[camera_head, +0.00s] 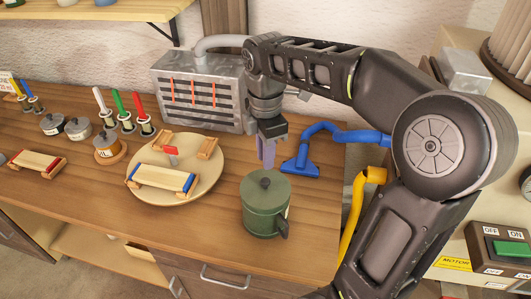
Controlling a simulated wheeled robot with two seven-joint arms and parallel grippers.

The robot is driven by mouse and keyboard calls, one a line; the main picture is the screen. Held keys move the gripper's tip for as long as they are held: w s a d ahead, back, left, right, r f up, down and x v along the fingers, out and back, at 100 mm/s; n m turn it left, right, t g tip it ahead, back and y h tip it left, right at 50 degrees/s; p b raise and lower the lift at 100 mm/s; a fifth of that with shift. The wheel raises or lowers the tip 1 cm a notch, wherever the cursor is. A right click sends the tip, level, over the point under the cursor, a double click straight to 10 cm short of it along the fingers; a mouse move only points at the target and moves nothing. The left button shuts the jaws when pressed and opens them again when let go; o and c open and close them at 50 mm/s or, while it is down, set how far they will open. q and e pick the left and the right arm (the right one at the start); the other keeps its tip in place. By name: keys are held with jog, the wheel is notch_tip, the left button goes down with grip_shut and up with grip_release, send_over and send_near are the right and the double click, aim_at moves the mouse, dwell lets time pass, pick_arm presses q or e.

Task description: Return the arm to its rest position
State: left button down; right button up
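My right arm comes in from the right and reaches over the table. Its gripper (266,154) points down above and behind the dark green lidded pot (265,208). The fingers overlap in this view, so I cannot tell whether they are open or shut, and I see nothing clearly held. The pot stands upright with its lid on and a round knob on top. My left gripper is not in view.
The wooden table (225,225) holds a round board (205,187) with wooden pieces, a grey slotted box (200,92), and a blue nozzle (302,165) with its hose. Several small pots and coloured candle-like sticks stand at left. A yellow pipe (356,215) is beside my arm.

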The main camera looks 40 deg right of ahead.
aim_at(266, 180)
grip_shut()
dwell(0.5)
jog(key=shift+f, duration=0.1)
jog(key=shift+f+b, duration=2.3)
jog(key=shift+f, duration=0.7)
jog(key=shift+r, duration=0.1)
jog(key=shift+r+p, duration=2.05)
jog(key=shift+r, duration=1.4)
jog(key=shift+s, duration=0.1)
